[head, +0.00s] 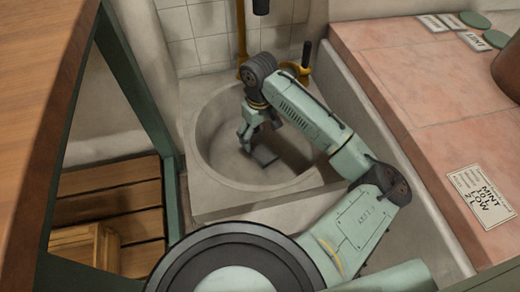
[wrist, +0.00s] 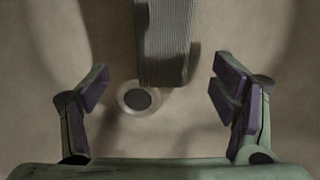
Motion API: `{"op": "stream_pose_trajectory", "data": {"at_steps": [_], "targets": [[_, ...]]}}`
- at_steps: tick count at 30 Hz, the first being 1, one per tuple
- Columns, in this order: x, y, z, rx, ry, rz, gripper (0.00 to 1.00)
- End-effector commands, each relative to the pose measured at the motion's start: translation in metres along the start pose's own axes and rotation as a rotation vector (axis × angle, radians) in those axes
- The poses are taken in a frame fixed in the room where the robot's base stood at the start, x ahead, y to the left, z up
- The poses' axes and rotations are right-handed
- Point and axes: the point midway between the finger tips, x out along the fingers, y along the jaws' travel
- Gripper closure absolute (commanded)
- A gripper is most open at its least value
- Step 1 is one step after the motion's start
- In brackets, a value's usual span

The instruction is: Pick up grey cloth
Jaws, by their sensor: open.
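The grey cloth (head: 265,156) lies in the round stone basin (head: 203,140), right of its middle. In the wrist view it is a ribbed grey strip (wrist: 164,40) coming down from the top edge, its near end between and ahead of my fingertips. My gripper (head: 250,135) reaches down into the basin, close beside the cloth. In the wrist view my gripper (wrist: 160,82) has its two fingers wide apart, with purple pads and nothing held. The fingers appear not to touch the cloth.
A round drain (wrist: 138,98) shows on the basin floor just left of the cloth's end. The basin wall surrounds my gripper. A pink tiled counter (head: 400,95) with labels is on the right. A wooden surface (head: 40,90) and green frame are on the left. Yellow pipes stand behind.

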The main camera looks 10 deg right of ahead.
Motion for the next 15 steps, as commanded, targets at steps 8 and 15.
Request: {"op": "stream_pose_trajectory", "data": {"at_steps": [8, 15], "targets": [[0.028, -0.002, 0.000, 0.000, 0.000, 0.001, 0.20], [0.058, -0.003, -0.001, 0.000, 0.002, 0.001, 0.20]]}}
